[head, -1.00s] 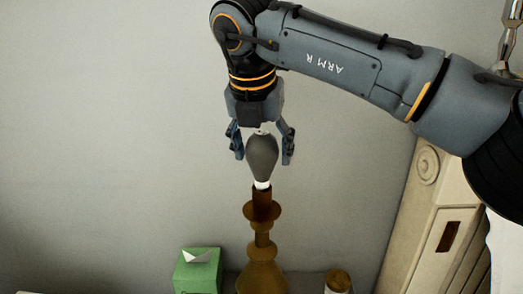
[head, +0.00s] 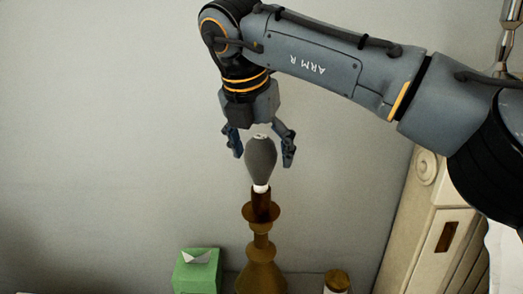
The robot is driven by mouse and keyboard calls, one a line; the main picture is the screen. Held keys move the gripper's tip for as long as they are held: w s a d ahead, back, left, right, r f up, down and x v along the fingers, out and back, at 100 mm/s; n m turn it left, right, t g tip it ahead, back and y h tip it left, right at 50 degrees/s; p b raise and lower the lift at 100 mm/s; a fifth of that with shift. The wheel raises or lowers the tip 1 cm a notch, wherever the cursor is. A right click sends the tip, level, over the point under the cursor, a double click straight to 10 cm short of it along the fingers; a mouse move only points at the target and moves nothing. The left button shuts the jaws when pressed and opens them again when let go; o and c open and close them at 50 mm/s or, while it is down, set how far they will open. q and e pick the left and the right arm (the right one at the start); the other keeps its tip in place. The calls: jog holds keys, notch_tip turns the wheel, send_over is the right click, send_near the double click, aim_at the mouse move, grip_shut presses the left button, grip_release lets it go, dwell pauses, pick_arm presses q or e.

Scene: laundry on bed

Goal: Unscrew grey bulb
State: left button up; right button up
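The grey bulb (head: 261,161) stands upright in the top of a brown turned lamp base (head: 262,243), its white lower end at the socket. My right gripper (head: 262,155) points down over the bulb with its fingers spread wide. One finger is on each side of the bulb's upper half, with a visible gap at least on the right. The palm is above the bulb's top, apart from it. My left gripper is not in view.
A green tissue box (head: 197,272) stands left of the lamp base. A jar with a brown lid (head: 337,280) stands to its right. A cream carved wooden furniture piece (head: 432,225) is at the right. The grey wall behind is bare.

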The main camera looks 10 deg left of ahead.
jog(key=v, duration=0.7)
jog(key=shift+a+r, duration=0.1)
jog(key=shift+r, duration=0.15)
